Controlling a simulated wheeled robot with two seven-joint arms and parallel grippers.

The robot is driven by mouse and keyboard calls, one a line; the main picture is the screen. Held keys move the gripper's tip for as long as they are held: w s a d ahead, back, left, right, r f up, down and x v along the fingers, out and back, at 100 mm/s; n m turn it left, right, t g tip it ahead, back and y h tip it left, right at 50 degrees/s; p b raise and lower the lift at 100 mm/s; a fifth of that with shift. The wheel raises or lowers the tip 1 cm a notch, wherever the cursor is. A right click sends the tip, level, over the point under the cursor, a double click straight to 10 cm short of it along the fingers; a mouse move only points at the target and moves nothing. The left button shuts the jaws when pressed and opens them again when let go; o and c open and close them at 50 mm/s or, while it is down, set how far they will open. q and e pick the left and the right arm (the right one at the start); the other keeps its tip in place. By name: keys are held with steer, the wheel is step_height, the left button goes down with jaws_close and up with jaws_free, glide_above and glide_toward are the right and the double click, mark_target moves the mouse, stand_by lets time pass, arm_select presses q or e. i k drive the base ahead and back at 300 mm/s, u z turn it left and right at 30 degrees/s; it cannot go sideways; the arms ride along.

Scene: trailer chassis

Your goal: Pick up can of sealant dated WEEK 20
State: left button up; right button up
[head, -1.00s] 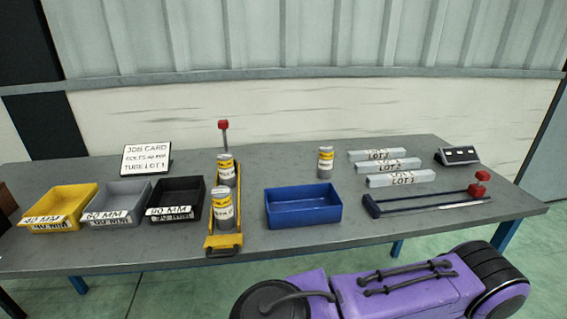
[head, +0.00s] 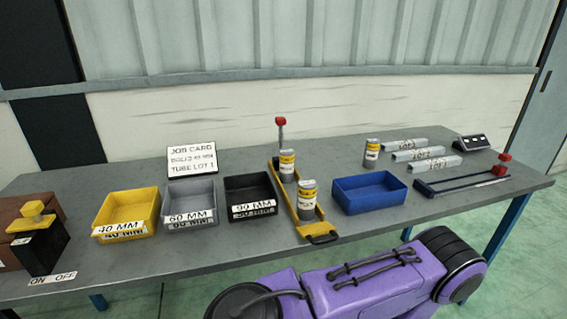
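Three grey cans with yellow and white labels stand upright on the table in the head view. The near can (head: 307,202) and the far can (head: 287,170) stand on a narrow yellow carrier (head: 318,229) with a dark handle at its front. The third can (head: 371,154) stands alone on the table behind the blue bin. The print on the labels is too small and blurred for me to tell which one says WEEK 20. Neither of my grippers is in view.
A blue bin (head: 369,204) is right of the carrier; black (head: 249,209), grey (head: 190,218) and yellow bins (head: 126,229) are left. A red-topped post (head: 281,124) rises behind the far can. Grey tubes (head: 435,164) and a red-ended bar tool (head: 460,183) lie right.

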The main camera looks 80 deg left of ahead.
mark_target(307, 187)
steer(key=u, duration=1.7)
